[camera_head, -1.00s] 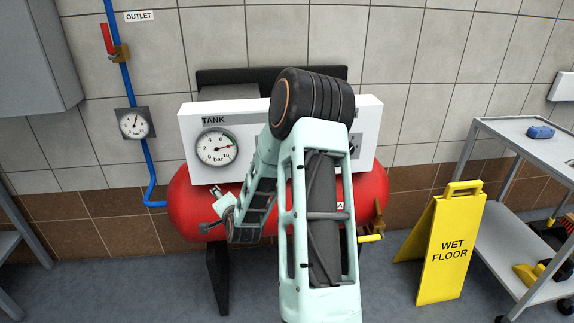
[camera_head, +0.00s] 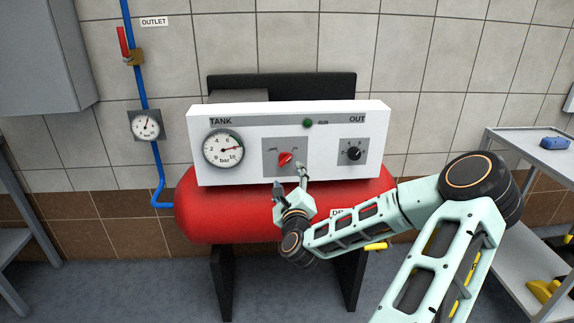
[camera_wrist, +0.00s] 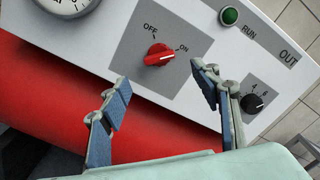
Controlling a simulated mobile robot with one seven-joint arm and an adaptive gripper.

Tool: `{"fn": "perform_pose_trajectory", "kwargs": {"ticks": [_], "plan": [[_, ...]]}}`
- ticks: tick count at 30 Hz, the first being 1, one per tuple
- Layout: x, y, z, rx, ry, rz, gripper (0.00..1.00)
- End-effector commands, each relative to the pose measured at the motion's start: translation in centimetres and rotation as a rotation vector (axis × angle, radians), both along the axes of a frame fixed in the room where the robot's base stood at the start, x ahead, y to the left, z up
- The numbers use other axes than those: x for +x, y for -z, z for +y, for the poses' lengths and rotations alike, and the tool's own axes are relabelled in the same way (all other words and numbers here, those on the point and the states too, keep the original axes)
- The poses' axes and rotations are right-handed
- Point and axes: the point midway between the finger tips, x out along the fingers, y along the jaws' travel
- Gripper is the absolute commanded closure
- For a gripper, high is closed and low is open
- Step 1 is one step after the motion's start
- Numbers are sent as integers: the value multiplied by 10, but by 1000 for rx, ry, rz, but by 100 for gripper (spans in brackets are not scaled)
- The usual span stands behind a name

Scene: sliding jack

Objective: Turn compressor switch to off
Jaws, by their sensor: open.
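The compressor switch is a red knob (camera_head: 285,158) on a grey plate in the middle of the white panel. In the wrist view the red knob (camera_wrist: 158,55) has OFF at its upper left and ON at its right. Its long axis lies toward ON. My gripper (camera_head: 290,179) is open, just in front of and below the knob. In the wrist view my gripper (camera_wrist: 160,77) has its two blue-padded fingers spread to the left and right below the knob. Nothing is between them, and they appear apart from the knob.
The panel (camera_head: 240,178) also carries the tank gauge (camera_head: 223,149), a green run light (camera_head: 308,123) and a black OUT knob (camera_head: 353,152), close to the right finger. The red tank (camera_head: 215,215) lies below. A metal cart (camera_head: 520,145) stands at the right.

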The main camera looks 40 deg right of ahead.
Motion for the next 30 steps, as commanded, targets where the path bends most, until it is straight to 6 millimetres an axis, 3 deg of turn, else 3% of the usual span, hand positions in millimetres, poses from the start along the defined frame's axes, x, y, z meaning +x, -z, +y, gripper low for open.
{"fn": "perform_pose_trajectory", "kwargs": {"ticks": [9,15,29,30], "plan": [[49,1,-30,-3,1,1,43],[71,1,-43,-2,1,2,43],[81,0,-49,-2,-1,4,43],[81,1,-49,-2,-1,4,46]]}}
